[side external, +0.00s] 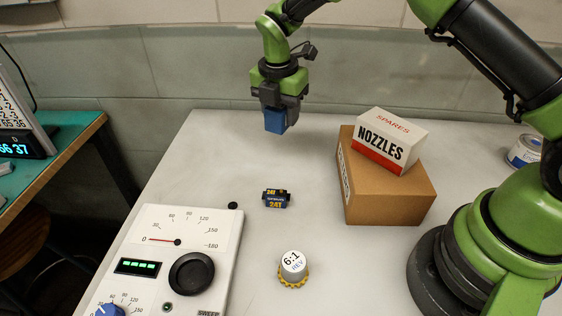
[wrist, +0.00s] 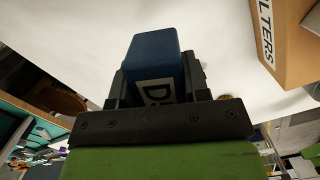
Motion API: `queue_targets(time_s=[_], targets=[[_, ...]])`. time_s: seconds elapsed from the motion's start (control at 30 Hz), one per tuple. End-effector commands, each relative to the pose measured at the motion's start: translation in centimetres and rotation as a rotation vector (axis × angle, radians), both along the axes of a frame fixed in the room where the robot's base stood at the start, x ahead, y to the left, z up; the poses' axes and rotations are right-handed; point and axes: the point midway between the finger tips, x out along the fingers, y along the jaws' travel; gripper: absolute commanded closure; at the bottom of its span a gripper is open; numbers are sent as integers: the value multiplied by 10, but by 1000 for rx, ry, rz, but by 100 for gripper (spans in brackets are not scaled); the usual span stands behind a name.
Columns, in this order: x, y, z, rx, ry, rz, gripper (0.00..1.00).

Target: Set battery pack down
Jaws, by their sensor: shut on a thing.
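My gripper (side external: 277,106) points down over the back part of the white bench (side external: 215,150). It is shut on a blue block, the battery pack (side external: 275,122), which hangs below the fingers. No support shows directly under it, and its height above the bench is hard to judge. In the wrist view the blue pack (wrist: 153,58) sits between the dark fingers, with part of a white label showing the letter D. The rest of the label is hidden by the gripper.
A small dark servo marked 24T (side external: 276,199) lies mid-bench. A knob marked 6:1 REV (side external: 293,267) stands in front. A control panel (side external: 215,225) is at left. A brown carton (side external: 390,205) with a NOZZLES box (side external: 385,140) on top stands at right.

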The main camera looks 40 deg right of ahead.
Motion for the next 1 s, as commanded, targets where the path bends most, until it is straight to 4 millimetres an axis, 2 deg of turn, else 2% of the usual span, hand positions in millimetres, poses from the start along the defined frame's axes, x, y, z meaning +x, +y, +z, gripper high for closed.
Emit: queue_targets(time_s=[0.2,0.47,0.63,0.73,1.0], targets=[[-1,0,-41,0,3,-1,86],[0,0,-72,1,1,-2,86],[0,0,-98,1,1,-2,86],[0,0,-103,0,-1,-2,86],[0,0,-104,0,-1,-2,86]])
